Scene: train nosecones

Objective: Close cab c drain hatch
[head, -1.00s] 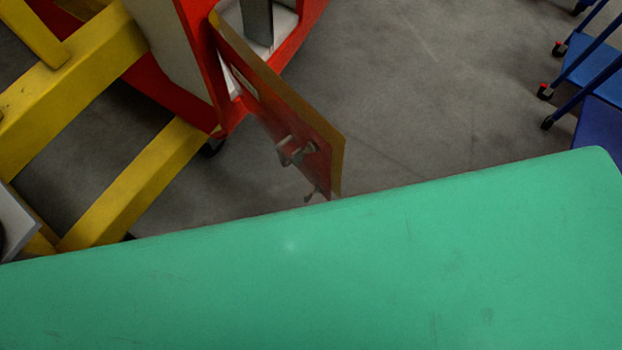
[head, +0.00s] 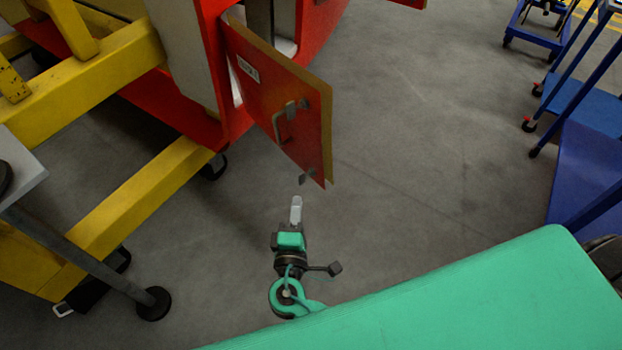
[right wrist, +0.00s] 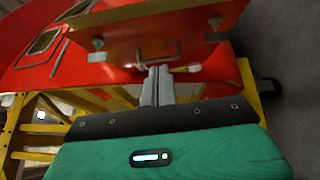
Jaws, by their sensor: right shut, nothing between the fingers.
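The drain hatch (head: 272,95) is a red panel with a tan edge, swung open from the red cab body (head: 205,70). It carries a small label, a metal handle (head: 284,122) and latches near its free end. The hatch also shows in the right wrist view (right wrist: 185,38), with its handle (right wrist: 158,55) just beyond the fingertips. My right gripper (head: 296,200) is shut and empty, below the hatch's lower free corner in the head view. It also shows in the right wrist view (right wrist: 157,72). Whether the fingers touch the hatch cannot be told. My left gripper is not in view.
A yellow frame (head: 140,200) stands under the cab at left. A grey post with a round black foot (head: 152,303) is at lower left. Blue carts (head: 585,160) stand at right. The grey floor (head: 420,130) between hatch and carts is clear.

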